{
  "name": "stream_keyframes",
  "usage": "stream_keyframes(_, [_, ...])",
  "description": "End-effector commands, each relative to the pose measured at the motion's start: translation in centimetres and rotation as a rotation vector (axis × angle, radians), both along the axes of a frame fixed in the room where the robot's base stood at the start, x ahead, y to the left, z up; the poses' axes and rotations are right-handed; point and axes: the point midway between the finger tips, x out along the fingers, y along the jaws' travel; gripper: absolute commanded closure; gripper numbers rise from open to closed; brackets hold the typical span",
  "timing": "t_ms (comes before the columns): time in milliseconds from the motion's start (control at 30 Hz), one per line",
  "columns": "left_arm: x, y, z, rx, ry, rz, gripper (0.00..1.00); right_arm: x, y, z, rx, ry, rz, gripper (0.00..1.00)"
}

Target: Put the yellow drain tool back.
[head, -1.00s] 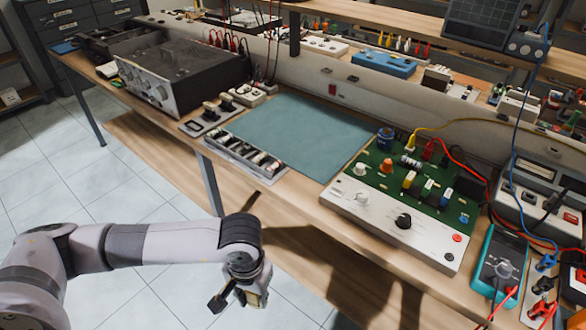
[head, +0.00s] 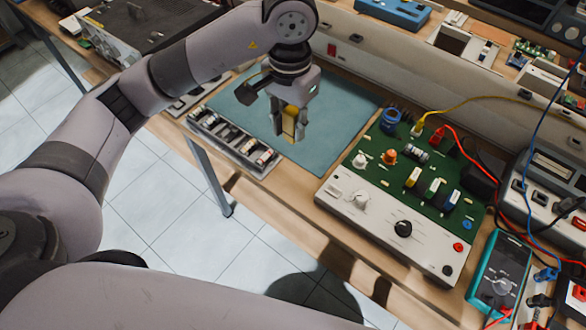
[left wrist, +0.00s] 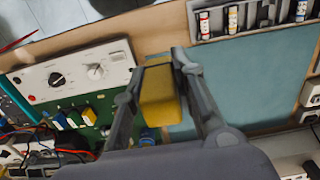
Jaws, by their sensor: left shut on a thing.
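My left gripper (head: 290,134) is shut on a yellow block, the yellow drain tool (head: 290,119), which sits upright between its fingers. In the head view they appear over the blue-green mat (head: 335,100); the gap below is hard to judge. The left wrist view shows the yellow tool (left wrist: 160,98) between the two fingers, with the mat (left wrist: 245,80) to the right and the panel to the left. A white and green circuit panel (head: 375,205) lies right of the mat. It carries several coloured parts, including a yellow-and-white one (head: 412,177). My right gripper is out of view.
A tray of small cylinders (head: 235,140) lies at the mat's left front edge. A teal multimeter (head: 500,268) and red, blue and yellow cables crowd the right side. A dark-topped device (head: 140,25) stands at the back left. The mat's surface looks largely clear.

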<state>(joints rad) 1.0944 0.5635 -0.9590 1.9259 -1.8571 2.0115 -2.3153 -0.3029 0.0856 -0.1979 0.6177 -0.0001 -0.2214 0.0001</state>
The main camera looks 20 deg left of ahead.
Motion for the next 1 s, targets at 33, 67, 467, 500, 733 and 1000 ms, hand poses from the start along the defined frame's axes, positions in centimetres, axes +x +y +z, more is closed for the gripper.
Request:
stream_keyframes(33, [-0.2, 0.0, -1.4, 0.0, 0.009, 0.0, 1.0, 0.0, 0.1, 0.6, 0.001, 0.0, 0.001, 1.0])
stream_keyframes(67, [-0.2, 0.0, -2.2, 0.0, 0.009, 0.0, 1.0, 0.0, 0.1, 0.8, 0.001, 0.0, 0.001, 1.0])
stream_keyframes(467, [-0.2, 0.0, -11.6, -0.001, 0.004, 0.001, 1.0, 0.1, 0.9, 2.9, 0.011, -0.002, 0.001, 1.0])
stream_keyframes(500, [-0.1, -0.1, -12.1, -0.002, 0.002, 0.001, 1.0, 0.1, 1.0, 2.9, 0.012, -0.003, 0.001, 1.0])
stream_keyframes(733, [-0.2, 0.0, -14.3, 0.0, 0.003, 0.001, 1.0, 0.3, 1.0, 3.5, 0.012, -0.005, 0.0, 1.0])
stream_keyframes(1000, [0.0, 0.0, -17.1, -0.001, -0.002, 0.001, 1.0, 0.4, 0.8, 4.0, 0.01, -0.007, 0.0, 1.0])
